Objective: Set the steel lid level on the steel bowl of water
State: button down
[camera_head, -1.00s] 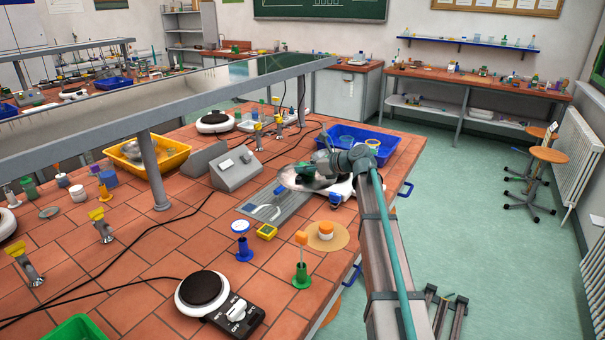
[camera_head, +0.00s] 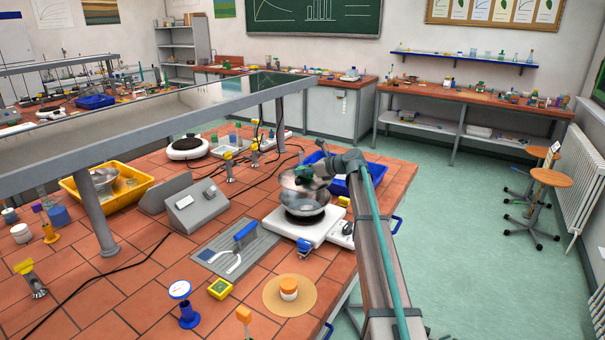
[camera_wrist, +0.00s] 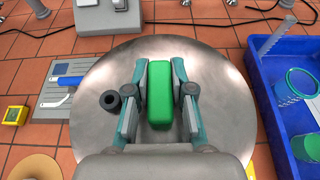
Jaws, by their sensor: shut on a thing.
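My gripper (camera_wrist: 159,95) is shut on the green handle (camera_wrist: 159,92) of the steel lid (camera_wrist: 215,70). In the wrist view the lid fills the middle, with a small dark round fitting (camera_wrist: 110,101) on its left. In the head view my gripper (camera_head: 318,172) holds the lid (camera_head: 291,181) above the steel bowl (camera_head: 304,214), and the lid looks tilted. The bowl stands on a white hotplate (camera_head: 290,229) near the bench's right edge. There seems to be a gap between lid and bowl. The lid hides the bowl in the wrist view, and the water cannot be made out.
A blue tray (camera_wrist: 262,90) with glassware is close on the right. A grey mat (camera_head: 222,262) with tools, a yellow device (camera_head: 220,288) and an orange-capped jar (camera_head: 288,287) are nearby. A grey control box (camera_head: 197,208) and a raised shelf (camera_head: 150,122) stand to the left.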

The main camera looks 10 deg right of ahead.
jog(key=shift+s+r+p, duration=0.1)
jog(key=shift+r+p, duration=0.05)
jog(key=shift+p, duration=0.2)
jog(key=shift+f+b, duration=0.5)
jog(key=shift+f, duration=2.55)
jog(key=shift+f+p, duration=0.2)
jog(key=shift+p, duration=0.3)
jog(key=shift+f, duration=0.6)
jog(key=c, duration=0.9)
grip_release()
jog(key=shift+c, duration=0.2)
